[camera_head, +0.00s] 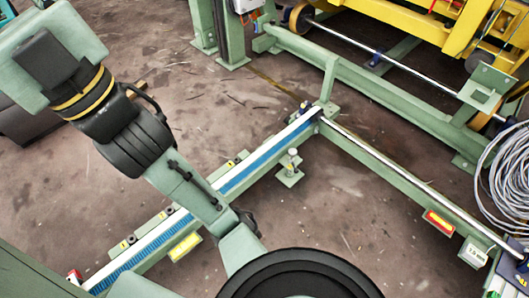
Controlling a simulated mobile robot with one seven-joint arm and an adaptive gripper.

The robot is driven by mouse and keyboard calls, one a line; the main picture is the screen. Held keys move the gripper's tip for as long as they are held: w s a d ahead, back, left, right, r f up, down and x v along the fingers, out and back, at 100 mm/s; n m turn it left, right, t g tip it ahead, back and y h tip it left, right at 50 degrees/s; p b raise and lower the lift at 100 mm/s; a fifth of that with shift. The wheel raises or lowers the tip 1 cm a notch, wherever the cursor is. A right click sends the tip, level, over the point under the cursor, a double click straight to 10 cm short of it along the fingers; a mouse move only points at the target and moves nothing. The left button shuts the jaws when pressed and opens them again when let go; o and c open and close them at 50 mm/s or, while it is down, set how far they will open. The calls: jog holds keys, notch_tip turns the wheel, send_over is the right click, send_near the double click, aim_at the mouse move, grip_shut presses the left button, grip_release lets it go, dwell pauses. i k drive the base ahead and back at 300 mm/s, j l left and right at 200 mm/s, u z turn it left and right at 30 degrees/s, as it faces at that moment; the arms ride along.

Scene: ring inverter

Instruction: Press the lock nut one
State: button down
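No part is clearly marked as lock nut one, and I cannot tell which part it is. A small upright metal post with a rounded, nut-like top (292,155) stands on a square green foot plate (289,179), just right of the blue-striped rail. Small dark fittings with yellow tags (128,242) sit along the left side of that rail. My arm crosses the left side of the picture, from the lower middle to the upper left. I cannot make out gripper fingers anywhere. My arm covers part of the rail.
The green rail with a blue strip (250,171) meets a green beam with a steel rod (400,180) at a corner. A yellow machine frame (420,25) stands at the upper right. A coil of grey cable (510,175) lies at the right edge. Brown floor (340,225) between the rails is mostly clear.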

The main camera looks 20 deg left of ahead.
aim_at(296, 170)
jog(key=i+u, duration=0.45)
jog(key=i+l+u, duration=0.15)
jog(key=i+u, duration=0.3)
